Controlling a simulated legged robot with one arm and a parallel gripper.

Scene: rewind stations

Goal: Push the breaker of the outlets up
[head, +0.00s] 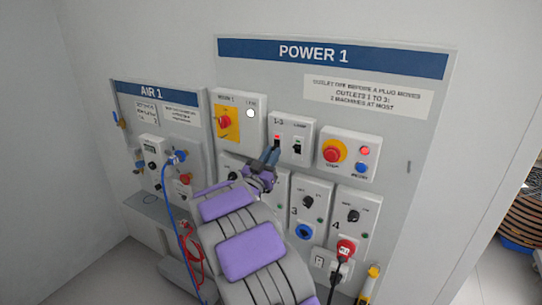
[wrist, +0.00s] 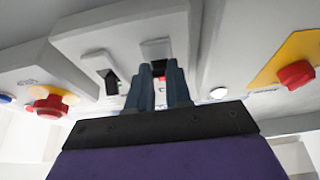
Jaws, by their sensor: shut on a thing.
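The breaker box (head: 303,130) on the POWER 1 panel carries two black levers. The left lever, marked 1-3, is the breaker of the outlets (head: 277,143), with a red patch showing above it. My gripper (head: 271,156) reaches up to this lever from below, with its blue fingers shut on it. In the wrist view, the breaker of the outlets (wrist: 158,68) shows dark between the fingertips of my gripper (wrist: 159,72), below the red patch. The fingers hide part of the lever.
The second lever (head: 297,147) sits close on the right. A yellow plate with a red knob (head: 225,122) is to the left, and a red stop button (head: 334,151) to the right. Outlet boxes (head: 311,210) lie below, partly behind my arm. AIR 1 panel (head: 157,117) stands left.

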